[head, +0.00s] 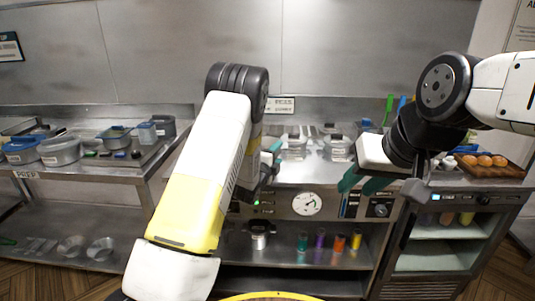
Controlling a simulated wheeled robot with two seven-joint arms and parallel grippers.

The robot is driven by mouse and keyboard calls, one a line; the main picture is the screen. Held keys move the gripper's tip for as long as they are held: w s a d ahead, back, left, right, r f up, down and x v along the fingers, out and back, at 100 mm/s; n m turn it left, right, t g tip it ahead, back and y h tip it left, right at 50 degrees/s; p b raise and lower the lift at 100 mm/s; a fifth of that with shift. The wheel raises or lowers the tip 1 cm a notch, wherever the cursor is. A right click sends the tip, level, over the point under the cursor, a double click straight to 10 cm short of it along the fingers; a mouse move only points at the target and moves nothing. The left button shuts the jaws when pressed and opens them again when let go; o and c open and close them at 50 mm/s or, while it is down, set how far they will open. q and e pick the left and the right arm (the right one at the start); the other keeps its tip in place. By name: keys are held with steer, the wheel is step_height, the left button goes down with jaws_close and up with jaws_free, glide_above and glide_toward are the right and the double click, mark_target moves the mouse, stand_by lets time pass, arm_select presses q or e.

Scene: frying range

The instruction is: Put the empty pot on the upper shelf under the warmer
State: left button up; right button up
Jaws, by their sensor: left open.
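A small metal pot (259,241) stands on the shelf below the counter, just left of a row of bottles; whether it is empty cannot be seen. My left gripper (271,160) is open, in front of the counter edge and above the pot in the picture, partly hidden by my own arm. My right gripper (362,183) hangs in front of the counter, right of the round dial, with its teal fingers pointing down and left. Its opening is not clear. No warmer can be made out with certainty.
Lidded clear containers (338,148) stand on the counter (315,172). Coloured bottles (339,243) stand on the shelf below. A round dial (307,204) is on the front panel. A prep table (90,173) with tubs is at left; a tray of round brown food (490,168) is at right.

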mark_target(281, 150)
arm_select(q)
steer(key=x, duration=0.4)
steer(key=shift+w, duration=0.1)
jaws_close()
